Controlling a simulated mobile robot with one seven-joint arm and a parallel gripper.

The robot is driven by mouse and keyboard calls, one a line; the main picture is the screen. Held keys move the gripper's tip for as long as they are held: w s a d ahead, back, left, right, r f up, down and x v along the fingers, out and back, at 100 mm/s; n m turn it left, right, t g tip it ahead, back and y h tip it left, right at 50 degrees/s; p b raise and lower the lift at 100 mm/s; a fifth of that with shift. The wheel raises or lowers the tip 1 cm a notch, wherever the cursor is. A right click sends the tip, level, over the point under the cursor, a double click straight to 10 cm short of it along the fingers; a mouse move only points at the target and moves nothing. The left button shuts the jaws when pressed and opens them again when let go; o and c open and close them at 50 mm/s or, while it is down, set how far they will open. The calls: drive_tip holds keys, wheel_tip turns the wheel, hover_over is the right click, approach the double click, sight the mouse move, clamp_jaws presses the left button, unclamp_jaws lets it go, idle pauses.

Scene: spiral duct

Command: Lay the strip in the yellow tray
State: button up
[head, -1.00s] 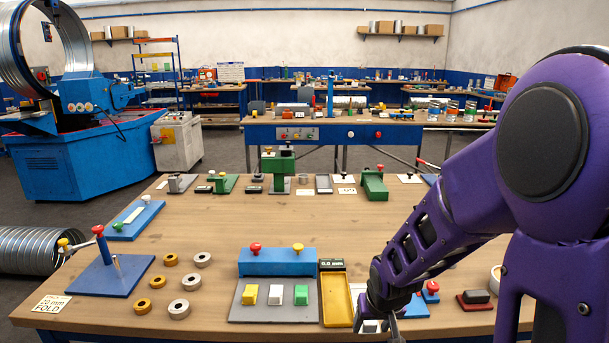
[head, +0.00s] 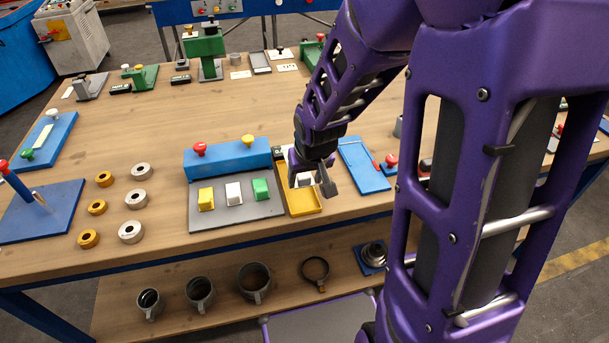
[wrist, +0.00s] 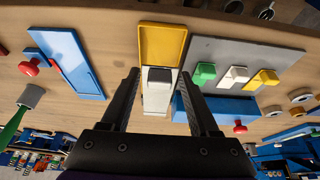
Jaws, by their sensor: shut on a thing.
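The yellow tray (head: 304,205) lies on the bench at the right of the grey plate. In the wrist view the tray (wrist: 163,42) is just beyond my fingertips. My gripper (head: 312,180) is low over the tray. In the wrist view the fingers of my gripper (wrist: 160,76) are on either side of a pale strip (wrist: 157,104), shut on it. A dark block shows at the strip's far end; I cannot tell whether it belongs to the strip. The strip's ends and its height above the tray are unclear in the head view.
The grey plate (head: 235,212) carries yellow, white and green blocks, with a blue block (head: 228,158) behind it. A blue board (head: 362,165) lies right of the tray. Several rings (head: 134,200) lie to the left. The bench's front edge is close to the tray.

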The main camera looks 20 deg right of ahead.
drive_tip(key=shift+w+f, duration=0.1)
drive_tip(key=shift+w, duration=0.05)
drive_tip(key=shift+s+f+b, duration=0.25)
drive_tip(key=shift+f+b, duration=0.3)
drive_tip(key=shift+f, duration=0.5)
wheel_tip(320, 180, down, 5)
drive_tip(key=b, duration=0.4)
drive_tip(key=shift+f+b, duration=0.15)
drive_tip(key=shift+b, duration=0.2)
drive_tip(key=o, duration=1)
drive_tip(key=shift+o, duration=0.3)
drive_tip(key=shift+w+r+p, duration=0.2)
drive_tip(key=shift+r+p, duration=0.5)
drive_tip(key=shift+p, duration=0.05)
drive_tip(key=shift+o, duration=1.1)
wheel_tip(320, 180, up, 2)
drive_tip(key=shift+s+r+p, duration=0.1)
drive_tip(key=shift+s+p, duration=0.05)
drive_tip(key=shift+p, duration=0.5)
drive_tip(key=shift+r+p, duration=1.6)
drive_tip(key=shift+r, duration=0.2)
